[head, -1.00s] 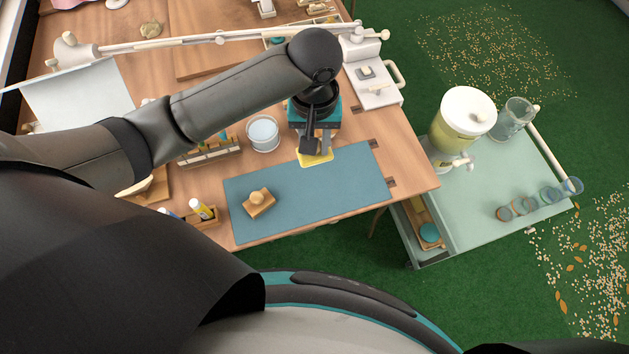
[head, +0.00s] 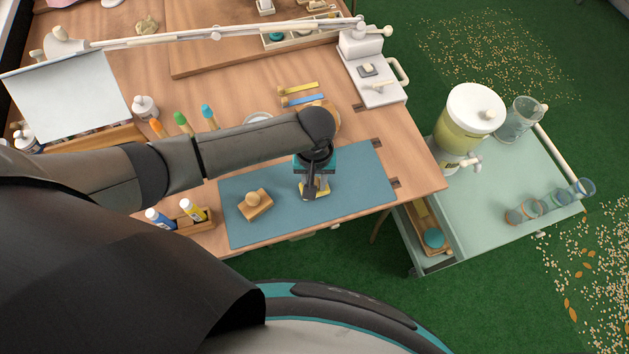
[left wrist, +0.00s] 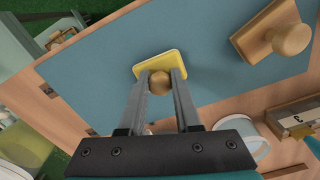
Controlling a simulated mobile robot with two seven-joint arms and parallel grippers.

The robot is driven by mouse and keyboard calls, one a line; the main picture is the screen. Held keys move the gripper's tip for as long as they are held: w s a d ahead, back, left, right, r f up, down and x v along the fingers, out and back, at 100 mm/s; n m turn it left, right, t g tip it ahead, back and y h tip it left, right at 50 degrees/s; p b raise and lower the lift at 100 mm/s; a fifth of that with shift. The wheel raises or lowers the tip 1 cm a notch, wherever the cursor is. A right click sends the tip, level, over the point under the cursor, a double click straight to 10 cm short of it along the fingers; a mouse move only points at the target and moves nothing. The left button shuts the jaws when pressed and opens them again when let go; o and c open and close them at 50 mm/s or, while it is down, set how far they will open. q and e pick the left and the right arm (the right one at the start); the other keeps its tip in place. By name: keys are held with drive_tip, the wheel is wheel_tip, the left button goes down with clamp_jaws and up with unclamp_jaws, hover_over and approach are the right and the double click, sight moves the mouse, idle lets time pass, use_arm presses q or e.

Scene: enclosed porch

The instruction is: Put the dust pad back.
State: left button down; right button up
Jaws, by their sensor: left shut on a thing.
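My left gripper (head: 314,188) is shut on a yellow pad with a round wooden knob, which I take to be the dust pad (head: 321,189). The pad is over the blue mat (head: 360,185), right of the mat's middle. In the left wrist view the fingers (left wrist: 160,80) grip the knob, and the yellow pad (left wrist: 171,61) shows beyond them. I cannot tell whether the pad touches the mat or hangs just above it. My right gripper is not in view.
A wooden block with a knob (head: 257,208) lies on the mat, left of the pad. A small caddy with bottles (head: 190,222) stands at the mat's left. On the right, a green cart (head: 490,190) carries a drink dispenser (head: 470,112) and has an open drawer (head: 417,250).

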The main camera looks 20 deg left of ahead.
sight(315, 182)
use_arm(q)
drive_tip(key=shift+f, duration=0.1)
drive_tip(key=c, duration=0.6)
unclamp_jaws()
wheel_tip(315, 182, up, 12)
drive_tip(key=p, duration=0.3)
